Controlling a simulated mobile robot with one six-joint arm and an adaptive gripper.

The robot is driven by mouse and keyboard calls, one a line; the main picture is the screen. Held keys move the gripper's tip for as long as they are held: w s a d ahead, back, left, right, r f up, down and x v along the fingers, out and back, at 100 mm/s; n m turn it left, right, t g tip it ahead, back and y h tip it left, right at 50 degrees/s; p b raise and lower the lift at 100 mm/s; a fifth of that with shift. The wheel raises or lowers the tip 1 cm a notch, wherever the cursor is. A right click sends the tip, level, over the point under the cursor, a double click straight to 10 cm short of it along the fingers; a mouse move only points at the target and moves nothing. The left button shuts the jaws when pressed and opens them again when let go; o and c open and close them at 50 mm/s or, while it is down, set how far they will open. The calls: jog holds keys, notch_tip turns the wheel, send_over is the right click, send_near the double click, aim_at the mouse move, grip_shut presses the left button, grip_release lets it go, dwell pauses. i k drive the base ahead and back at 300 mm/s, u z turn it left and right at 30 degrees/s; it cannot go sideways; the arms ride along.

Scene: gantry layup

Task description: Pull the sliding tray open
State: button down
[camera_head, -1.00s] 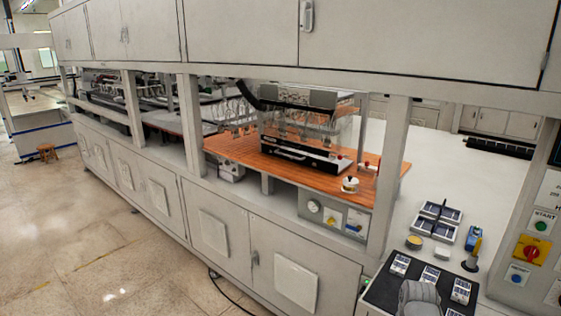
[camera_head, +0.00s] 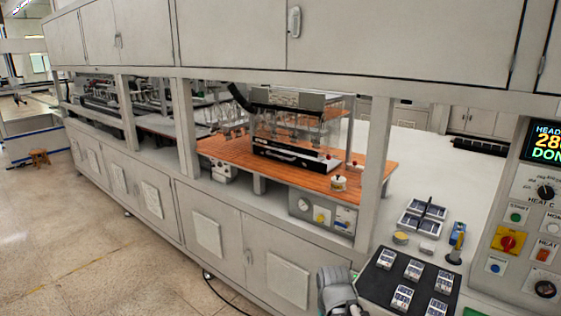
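A black tray (camera_head: 372,284) lies at the lower right, with several small white and dark rectangular pieces on it. I cannot tell for certain that it is the sliding tray. A grey rounded part of my arm (camera_head: 338,290) shows at the bottom edge, just left of the black tray in the picture. The fingertips of my gripper cannot be made out, and nothing shows held. Whether the arm touches the tray cannot be told. An orange-brown wooden board (camera_head: 225,150) lies inside the machine frame, bearing a black and silver device (camera_head: 290,125).
A control panel (camera_head: 525,215) with buttons and a lit display stands at the right. Frame posts (camera_head: 375,165) rise nearby. Open floor (camera_head: 90,240) lies left.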

aim_at(321, 164)
jog(key=k, duration=0.6)
jog(key=u, duration=0.25)
jog(key=i, duration=0.65)
jog(key=u, duration=0.55)
jog(key=i, duration=0.9)
jog(key=z, duration=0.35)
jog(key=i, duration=0.8)
jog(key=z, duration=0.65)
